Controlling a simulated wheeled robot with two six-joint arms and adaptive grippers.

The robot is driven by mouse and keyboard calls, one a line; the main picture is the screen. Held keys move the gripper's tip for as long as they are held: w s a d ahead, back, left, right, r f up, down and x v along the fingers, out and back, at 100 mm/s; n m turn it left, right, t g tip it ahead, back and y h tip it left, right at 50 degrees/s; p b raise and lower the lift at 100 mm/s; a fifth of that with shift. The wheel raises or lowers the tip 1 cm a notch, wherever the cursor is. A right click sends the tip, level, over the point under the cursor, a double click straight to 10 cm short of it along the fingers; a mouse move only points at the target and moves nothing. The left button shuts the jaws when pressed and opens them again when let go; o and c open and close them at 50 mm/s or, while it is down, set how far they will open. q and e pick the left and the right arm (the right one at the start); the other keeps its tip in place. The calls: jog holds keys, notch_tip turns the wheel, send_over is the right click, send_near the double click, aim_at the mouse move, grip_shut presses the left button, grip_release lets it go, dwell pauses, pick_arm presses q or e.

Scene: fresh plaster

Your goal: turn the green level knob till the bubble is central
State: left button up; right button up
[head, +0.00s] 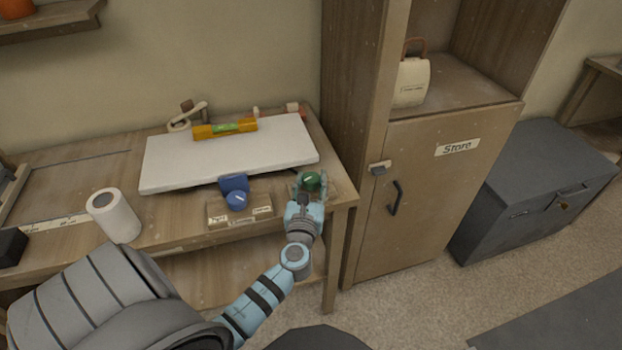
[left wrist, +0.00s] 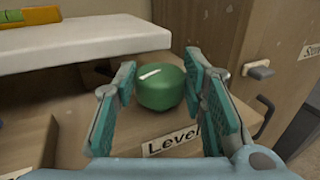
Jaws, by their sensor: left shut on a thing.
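The green level knob (head: 312,181) sits at the right front of the workbench. It also shows in the left wrist view (left wrist: 161,92), with a white mark on its top and a "Level" label (left wrist: 172,140) in front of it. My left gripper (head: 309,186) is shut on the knob, one finger on each side. An orange spirit level (head: 205,132) with a green vial (head: 224,128) lies at the back of a white slab (head: 230,160). The bubble is too small to make out. My right gripper is not in view.
A blue knob (head: 236,200) on a labelled wooden block (head: 220,218) is left of the green knob. A white roll (head: 112,215) stands at the bench's left. A cupboard marked "Store" (head: 440,190) stands close to the right. A grey chest (head: 540,185) is beyond it.

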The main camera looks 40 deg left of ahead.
pick_arm(q)
jog(key=shift+w+d+n+g+y, duration=0.15)
jog(key=shift+n+g+y, duration=0.7)
jog(key=shift+y, duration=0.25)
jog(key=n+g+y+b, duration=0.2)
jog(key=n+g+y, duration=0.1)
jog(key=shift+w+d+f, duration=0.1)
jog(key=shift+w, duration=0.05)
jog(key=n+g+y+b, duration=0.1)
jog(key=n+g+b, duration=0.1)
jog(key=g+b, duration=0.2)
jog(key=n+g+y+b, duration=0.1)
jog(key=n+g+b, duration=0.2)
jog(key=g+b, duration=0.1)
jog(key=w+n+g+y+b, duration=0.1)
jog(key=n+g+b, duration=0.2)
jog(key=g+b, duration=0.1)
jog(key=shift+d+f+g+b, duration=0.15)
jog(key=shift+g+b, duration=0.2)
jog(key=shift+b, duration=0.3)
jog(key=shift+n+g+b, duration=0.45)
jog(key=shift+g+b, duration=0.05)
jog(key=shift+r, duration=0.2)
